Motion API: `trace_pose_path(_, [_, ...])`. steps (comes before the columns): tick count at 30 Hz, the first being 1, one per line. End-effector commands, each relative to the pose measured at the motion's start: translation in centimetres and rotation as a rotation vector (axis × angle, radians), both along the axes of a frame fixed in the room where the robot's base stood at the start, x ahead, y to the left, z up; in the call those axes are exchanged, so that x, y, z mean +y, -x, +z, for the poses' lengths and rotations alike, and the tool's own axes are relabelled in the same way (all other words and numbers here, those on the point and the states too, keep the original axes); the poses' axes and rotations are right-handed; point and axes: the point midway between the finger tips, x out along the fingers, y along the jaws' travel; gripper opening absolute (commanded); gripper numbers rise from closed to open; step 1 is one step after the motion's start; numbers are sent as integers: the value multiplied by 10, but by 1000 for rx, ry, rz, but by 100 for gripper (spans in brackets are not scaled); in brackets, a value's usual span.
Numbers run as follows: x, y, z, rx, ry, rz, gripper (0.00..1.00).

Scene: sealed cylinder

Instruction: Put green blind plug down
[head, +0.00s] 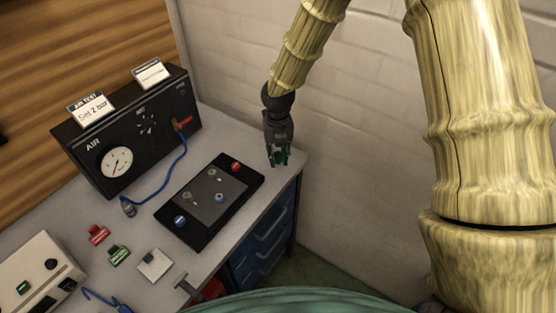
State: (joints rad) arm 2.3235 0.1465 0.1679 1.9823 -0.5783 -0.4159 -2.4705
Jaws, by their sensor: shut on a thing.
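My gripper (278,160) hangs from the arm at the right end of the bench, near its back right corner. It is shut on a green plug (284,155), of which only small parts show between the dark fingers. The gripper appears to be over or near the bench top, right of the black plate; I cannot tell whether the plug touches the surface. A second green piece (118,255) with a pale label lies on the bench next to a red piece (97,235).
The black plate (250,187) carries a red knob (236,167) and blue knobs. A black AIR box (90,140) with a gauge and blue hose (173,170) stands behind left. A pale box (40,272) and a white block (154,264) are at the front. A wall is behind.

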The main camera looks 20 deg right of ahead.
Motion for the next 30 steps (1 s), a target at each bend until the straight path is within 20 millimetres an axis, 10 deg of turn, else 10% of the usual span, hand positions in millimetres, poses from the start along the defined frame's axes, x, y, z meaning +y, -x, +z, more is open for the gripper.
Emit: trace_pose_path(30, [0, 1, -42, 1, 0, 1, 0])
